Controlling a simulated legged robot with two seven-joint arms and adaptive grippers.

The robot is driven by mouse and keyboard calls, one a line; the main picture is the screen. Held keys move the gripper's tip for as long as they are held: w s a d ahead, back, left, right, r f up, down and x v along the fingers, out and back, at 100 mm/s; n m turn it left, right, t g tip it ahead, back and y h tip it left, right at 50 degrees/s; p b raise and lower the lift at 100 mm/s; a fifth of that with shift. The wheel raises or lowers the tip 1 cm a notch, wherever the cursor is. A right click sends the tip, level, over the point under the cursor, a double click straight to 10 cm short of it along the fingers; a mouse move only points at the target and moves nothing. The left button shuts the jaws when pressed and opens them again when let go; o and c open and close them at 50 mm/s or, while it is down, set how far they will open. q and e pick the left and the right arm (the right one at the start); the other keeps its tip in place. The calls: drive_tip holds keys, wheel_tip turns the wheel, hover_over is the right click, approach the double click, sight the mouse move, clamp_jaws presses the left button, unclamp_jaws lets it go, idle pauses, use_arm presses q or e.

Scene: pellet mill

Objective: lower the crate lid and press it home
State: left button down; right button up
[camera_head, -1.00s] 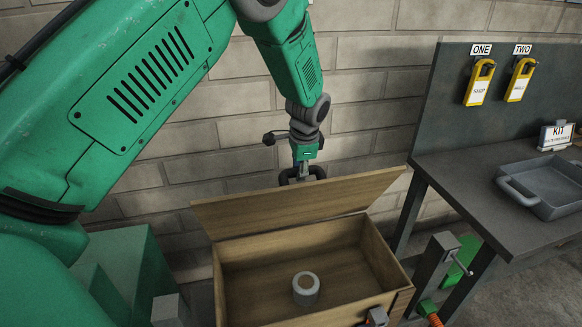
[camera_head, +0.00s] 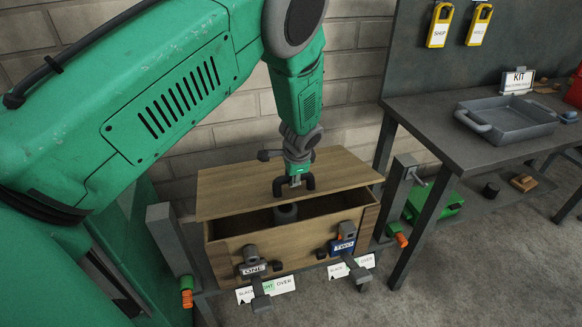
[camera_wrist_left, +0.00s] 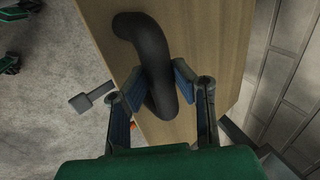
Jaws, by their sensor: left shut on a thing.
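The wooden crate (camera_head: 224,251) stands below my left arm, and its front wall faces me. The crate lid (camera_head: 235,190) is partly lowered, tilted over the box, with a dark gap along its front edge. A black curved handle stands on the lid, and it also shows in the left wrist view (camera_wrist_left: 158,62). My left gripper (camera_head: 294,183) is shut on this handle, with a finger on each side of it. A grey round piece (camera_head: 286,213) inside the crate shows through the gap. My right gripper is not in view.
Latches marked ONE (camera_head: 254,268) and TWO (camera_head: 343,246) are on the crate's front. Grey posts (camera_head: 168,240) stand at both sides. A bench (camera_head: 430,120) with a grey tray (camera_head: 508,128) is at the right.

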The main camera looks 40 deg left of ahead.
use_arm(q)
drive_tip(key=shift+s+d+f+b, duration=0.15)
drive_tip(key=shift+s+d+f, duration=0.15)
drive_tip(key=shift+f, duration=0.35)
drive_tip(key=shift+s+d+f+b, duration=0.2)
drive_tip(key=shift+d+f, duration=0.1)
drive_tip(key=shift+f, duration=0.3)
